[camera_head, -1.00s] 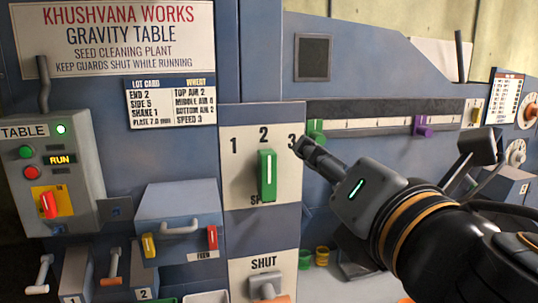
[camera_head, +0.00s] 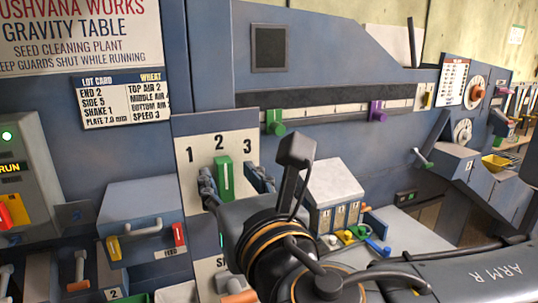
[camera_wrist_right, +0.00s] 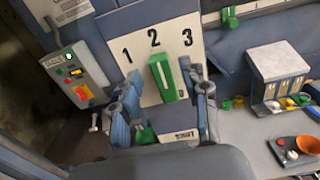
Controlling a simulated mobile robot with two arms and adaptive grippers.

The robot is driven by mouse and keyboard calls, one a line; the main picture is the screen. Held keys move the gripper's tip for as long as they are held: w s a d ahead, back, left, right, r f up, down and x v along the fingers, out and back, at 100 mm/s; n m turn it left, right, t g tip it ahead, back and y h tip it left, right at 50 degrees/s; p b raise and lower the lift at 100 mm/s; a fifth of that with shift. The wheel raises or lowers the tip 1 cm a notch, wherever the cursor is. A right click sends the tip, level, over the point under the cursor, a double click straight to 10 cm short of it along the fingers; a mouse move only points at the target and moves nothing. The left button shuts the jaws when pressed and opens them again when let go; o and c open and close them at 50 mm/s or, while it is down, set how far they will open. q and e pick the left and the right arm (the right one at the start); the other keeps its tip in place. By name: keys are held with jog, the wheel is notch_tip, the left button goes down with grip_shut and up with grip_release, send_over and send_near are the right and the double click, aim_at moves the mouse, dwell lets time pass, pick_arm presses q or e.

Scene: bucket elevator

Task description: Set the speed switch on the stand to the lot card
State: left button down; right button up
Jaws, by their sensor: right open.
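The green speed switch (camera_head: 223,178) stands on a cream plate (camera_head: 190,140) marked 1, 2, 3, and its handle points at 2. The lot card (camera_head: 124,97) on the blue panel to the left reads SPEED 3. My right gripper (camera_head: 236,183) is open, with one finger on each side of the green handle. In the right wrist view the handle (camera_wrist_right: 166,77) shows between and beyond the two open fingers (camera_wrist_right: 165,98). I cannot tell whether a finger touches it. My left gripper is not in view.
A grey control box (camera_head: 22,180) with a RUN display is at the left. A blue drawer (camera_head: 142,208) with a feed label sits left of the switch. A white-topped box (camera_head: 333,185) with small coloured items stands right. Green (camera_head: 275,122) and purple (camera_head: 377,111) sliders are above.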

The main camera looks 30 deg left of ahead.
aim_at(225, 181)
jog(key=shift+p+x, duration=0.35)
jog(key=shift+x, duration=1.05)
jog(key=shift+c, duration=0.5)
grip_shut()
